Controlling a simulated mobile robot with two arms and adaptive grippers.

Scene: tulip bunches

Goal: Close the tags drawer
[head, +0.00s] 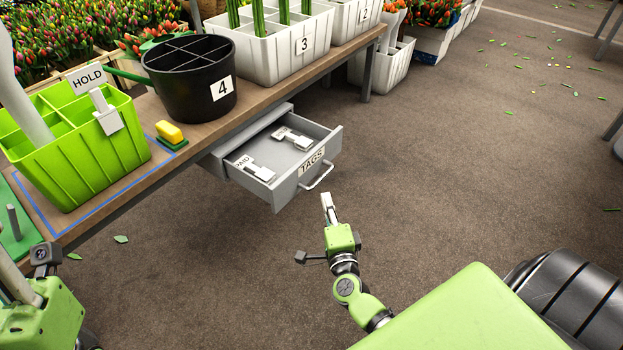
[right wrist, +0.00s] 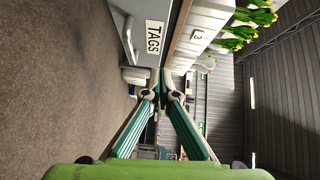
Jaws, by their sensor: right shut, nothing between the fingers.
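The tags drawer (head: 288,189) is grey, stands pulled out from under the wooden table, and has a TAGS label and a bar handle (head: 317,178) on its front. Pale clip tags (head: 256,169) lie inside it, at least one marked PAID. My right gripper (head: 327,197) is shut and empty, just in front of and below the handle, seemingly apart from it. In the right wrist view its closed fingertips (right wrist: 167,84) are near the drawer front (right wrist: 130,35). Part of my left gripper (head: 40,318) shows at the lower left; its fingers are not clear.
The wooden table (head: 255,108) bears a lime HOLD crate (head: 90,160), a black bucket (head: 185,90) marked 4, a yellow block (head: 169,131) and a white crate (head: 285,52) marked 3. The brown floor before the drawer is clear; leaf scraps lie farther off.

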